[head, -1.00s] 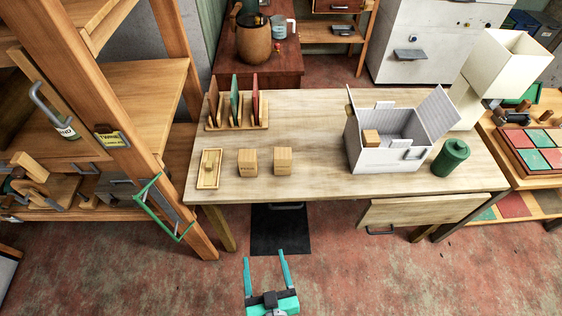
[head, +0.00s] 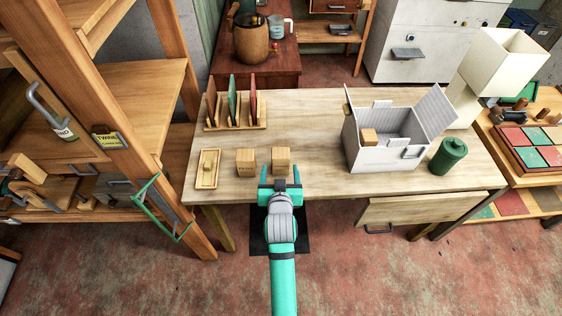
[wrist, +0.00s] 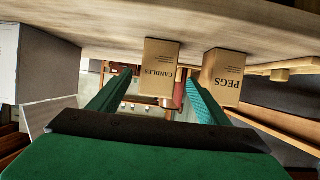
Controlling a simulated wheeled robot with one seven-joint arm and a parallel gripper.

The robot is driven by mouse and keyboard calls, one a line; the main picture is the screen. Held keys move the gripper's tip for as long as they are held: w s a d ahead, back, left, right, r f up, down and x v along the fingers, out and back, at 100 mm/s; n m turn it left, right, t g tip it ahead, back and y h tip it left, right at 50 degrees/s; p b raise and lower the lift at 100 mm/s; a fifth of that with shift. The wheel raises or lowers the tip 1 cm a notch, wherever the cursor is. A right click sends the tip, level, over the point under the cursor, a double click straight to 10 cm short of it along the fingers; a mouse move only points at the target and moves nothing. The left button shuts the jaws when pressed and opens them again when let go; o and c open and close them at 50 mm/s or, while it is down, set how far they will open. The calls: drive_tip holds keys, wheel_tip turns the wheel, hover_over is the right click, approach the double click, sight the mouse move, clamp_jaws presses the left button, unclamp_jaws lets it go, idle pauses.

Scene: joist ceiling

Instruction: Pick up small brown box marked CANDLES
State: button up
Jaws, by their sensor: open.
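The small brown CANDLES box (head: 281,156) stands on the wooden table near its front edge. Its label reads upside down in the wrist view (wrist: 159,66). A similar PEGS box (head: 246,161) stands just left of it in the head view, and on its right in the wrist view (wrist: 225,75). My gripper (head: 281,172) is open and empty at the table's front edge, lined up with the CANDLES box. In the wrist view the box shows between my fingers (wrist: 158,80). I cannot tell whether the fingertips reach past its front face.
A small wooden tray (head: 198,183) lies left of the PEGS box. A rack with upright panels (head: 225,126) stands behind. An open white box (head: 376,160) and a green canister (head: 449,155) are at the right. The table between the CANDLES box and white box is clear.

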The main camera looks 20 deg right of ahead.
sight(280, 165)
drive_tip(key=x, duration=0.5)
drive_tip(key=shift+w+d, duration=0.1)
drive_tip(key=shift+r+x, duration=0.15)
drive_tip(key=shift+x, duration=1.2)
drive_tip(key=shift+r+x, duration=0.15)
drive_tip(key=shift+x, duration=1.15)
drive_tip(key=shift+w+d, duration=0.1)
drive_tip(key=shift+d, duration=0.05)
drive_tip(key=c, duration=1.3)
